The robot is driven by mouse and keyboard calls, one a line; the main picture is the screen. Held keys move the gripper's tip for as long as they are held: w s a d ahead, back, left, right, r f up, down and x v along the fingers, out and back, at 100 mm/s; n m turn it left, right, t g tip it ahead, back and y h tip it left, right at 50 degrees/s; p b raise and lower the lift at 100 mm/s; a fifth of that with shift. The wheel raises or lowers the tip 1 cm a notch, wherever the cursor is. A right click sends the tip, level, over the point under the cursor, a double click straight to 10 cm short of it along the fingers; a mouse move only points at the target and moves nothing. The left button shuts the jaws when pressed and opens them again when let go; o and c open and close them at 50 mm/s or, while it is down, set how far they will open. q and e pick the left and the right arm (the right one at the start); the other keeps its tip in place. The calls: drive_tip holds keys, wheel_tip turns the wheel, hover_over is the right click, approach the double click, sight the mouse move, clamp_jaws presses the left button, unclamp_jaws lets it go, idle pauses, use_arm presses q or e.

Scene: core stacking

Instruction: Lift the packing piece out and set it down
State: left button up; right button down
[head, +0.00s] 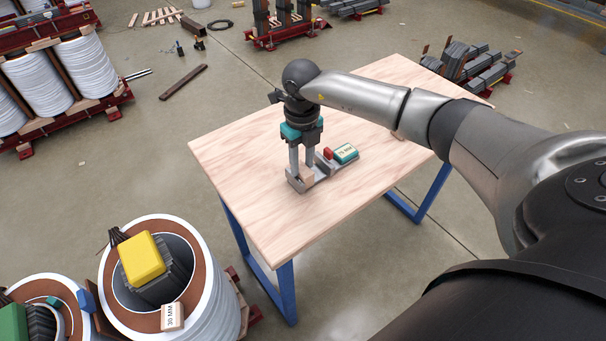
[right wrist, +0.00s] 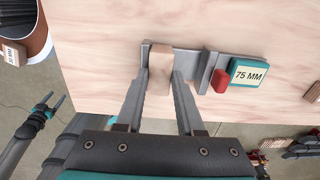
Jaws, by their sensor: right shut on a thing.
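The packing piece, a pale wooden block (head: 306,174), sits at the near left end of a grey metal holder (head: 322,176) on the wooden table (head: 262,205). It also shows in the right wrist view (right wrist: 160,66), between the walls of the holder (right wrist: 206,66). My right gripper (head: 304,167) points straight down and is shut on the block, its fingers on two opposite sides. Whether the block's underside touches the holder's floor is hidden.
A red piece (head: 328,153) and a teal block marked 75 MM (head: 345,153) sit at the holder's other end. The table's left and front areas are bare. A white coil (head: 205,270) with a yellow block (head: 142,258) and a labelled wooden block (head: 172,317) stands near left.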

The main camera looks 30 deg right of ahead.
sight(302, 168)
drive_tip(key=shift+r+p, duration=2.1)
drive_tip(key=shift+r, duration=0.4)
